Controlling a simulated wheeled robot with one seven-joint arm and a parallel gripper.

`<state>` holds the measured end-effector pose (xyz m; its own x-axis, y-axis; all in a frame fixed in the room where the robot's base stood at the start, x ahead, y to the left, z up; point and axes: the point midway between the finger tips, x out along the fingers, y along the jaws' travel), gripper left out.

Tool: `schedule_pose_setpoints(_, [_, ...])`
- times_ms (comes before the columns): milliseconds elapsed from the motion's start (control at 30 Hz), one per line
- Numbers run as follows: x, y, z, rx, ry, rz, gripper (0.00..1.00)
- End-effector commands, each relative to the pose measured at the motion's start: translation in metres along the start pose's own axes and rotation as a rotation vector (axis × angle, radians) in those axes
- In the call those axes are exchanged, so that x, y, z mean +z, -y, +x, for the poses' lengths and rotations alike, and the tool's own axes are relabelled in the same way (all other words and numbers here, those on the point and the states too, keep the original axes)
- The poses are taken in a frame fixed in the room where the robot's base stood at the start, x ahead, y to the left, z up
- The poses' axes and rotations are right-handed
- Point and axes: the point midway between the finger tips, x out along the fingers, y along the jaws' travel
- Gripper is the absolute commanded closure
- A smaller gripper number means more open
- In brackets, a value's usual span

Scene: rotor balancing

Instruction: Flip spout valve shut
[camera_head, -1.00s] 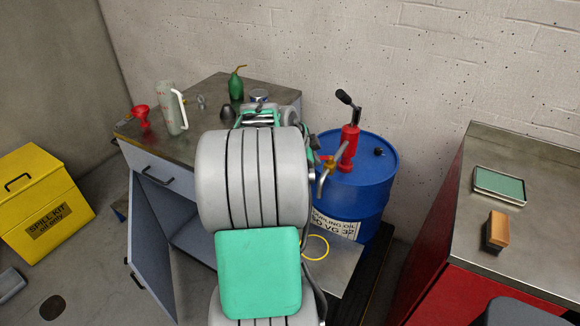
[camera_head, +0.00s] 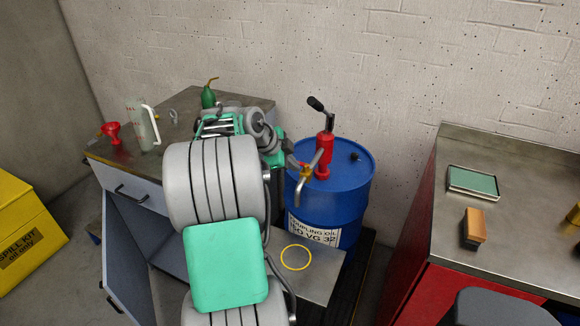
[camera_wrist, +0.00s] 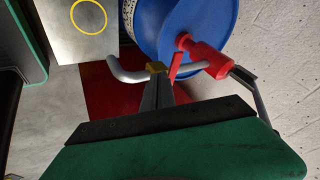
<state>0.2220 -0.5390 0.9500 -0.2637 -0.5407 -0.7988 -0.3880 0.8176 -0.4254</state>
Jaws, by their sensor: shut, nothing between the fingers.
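The blue drum (camera_head: 350,195) carries a red hand pump (camera_head: 325,147). A grey spout (camera_head: 300,190) bends down from the pump, with a brass valve (camera_head: 305,170) on it. In the wrist view the spout (camera_wrist: 120,73) runs across behind the brass valve block (camera_wrist: 156,67), and a thin red lever (camera_wrist: 174,66) stands beside the block. My gripper (camera_wrist: 158,80) is shut and empty, its fingertips at the brass block and just beside the red lever. Whether they touch is unclear. In the head view my gripper (camera_head: 291,160) is at the left of the valve, partly hard to make out.
A yellow ring (camera_head: 296,257) lies on a grey surface below the spout. The left bench (camera_head: 180,120) holds a jug (camera_head: 142,125), a red funnel (camera_head: 111,132) and a green oil can (camera_head: 208,96). A red cabinet (camera_head: 410,235) stands at right. A wall is close behind the drum.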

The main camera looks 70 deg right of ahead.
Motion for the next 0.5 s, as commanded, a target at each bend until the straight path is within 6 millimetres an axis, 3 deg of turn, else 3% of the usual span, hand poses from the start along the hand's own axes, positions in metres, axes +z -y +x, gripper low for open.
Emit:
schedule_pose_setpoints(233, [0.001,-0.003,-0.001,-0.001,0.000,0.000,1.00])
schedule_pose_setpoints(367, [0.006,-0.018,-0.007,-0.002,0.000,0.000,1.00])
schedule_pose_setpoints(467, [0.011,-0.037,-0.018,-0.002,0.000,0.002,1.00])
schedule_pose_setpoints(500, [0.009,-0.030,-0.034,-0.005,0.001,0.003,1.00])
